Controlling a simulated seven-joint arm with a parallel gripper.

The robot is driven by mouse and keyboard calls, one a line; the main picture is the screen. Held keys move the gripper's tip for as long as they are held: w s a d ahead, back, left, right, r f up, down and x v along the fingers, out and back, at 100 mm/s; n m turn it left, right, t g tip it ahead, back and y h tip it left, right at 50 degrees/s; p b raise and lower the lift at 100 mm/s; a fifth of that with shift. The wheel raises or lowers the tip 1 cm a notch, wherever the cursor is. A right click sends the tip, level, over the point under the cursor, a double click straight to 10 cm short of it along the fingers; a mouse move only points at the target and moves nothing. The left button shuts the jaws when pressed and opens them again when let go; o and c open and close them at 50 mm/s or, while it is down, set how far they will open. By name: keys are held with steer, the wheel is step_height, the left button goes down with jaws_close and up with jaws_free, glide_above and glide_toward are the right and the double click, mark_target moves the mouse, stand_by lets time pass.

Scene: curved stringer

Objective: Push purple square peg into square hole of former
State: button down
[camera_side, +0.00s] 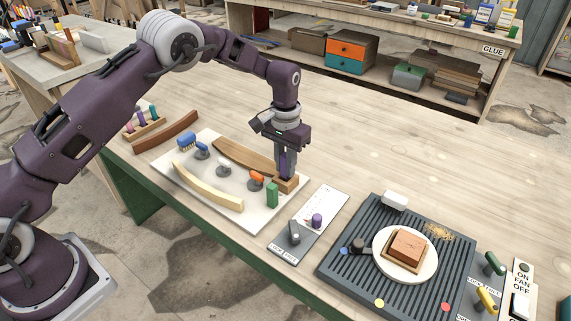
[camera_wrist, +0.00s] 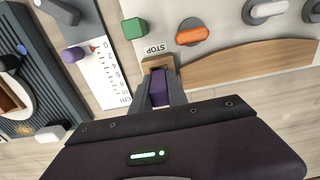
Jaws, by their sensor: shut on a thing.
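My gripper (camera_wrist: 158,100) is shut on a purple square peg (camera_wrist: 159,88), which shows between the fingers in the wrist view. In the side view my gripper (camera_side: 286,172) points straight down at the right end of a white board (camera_side: 208,209). The fingertips are at a small tan wooden block (camera_side: 291,185), beside the end of a long curved brown wooden piece (camera_side: 240,155). The block also shows in the wrist view (camera_wrist: 154,63), next to the STOP label. The square hole is hidden by peg and fingers, and I cannot tell whether the peg's lower end is in it.
A green block (camera_side: 272,195), an orange-handled clamp (camera_side: 256,179) and a pale curved strip (camera_side: 210,188) are close by on the board. A ruled plate with a purple knob (camera_side: 317,220) lies to the right. Beyond it is a dark ribbed tray (camera_side: 345,255).

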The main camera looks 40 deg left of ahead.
steer(key=shift+f, duration=0.7)
steer(key=c, duration=1.2)
jaws_free()
step_height(320, 180, up, 7)
steer(key=shift+r, duration=0.1)
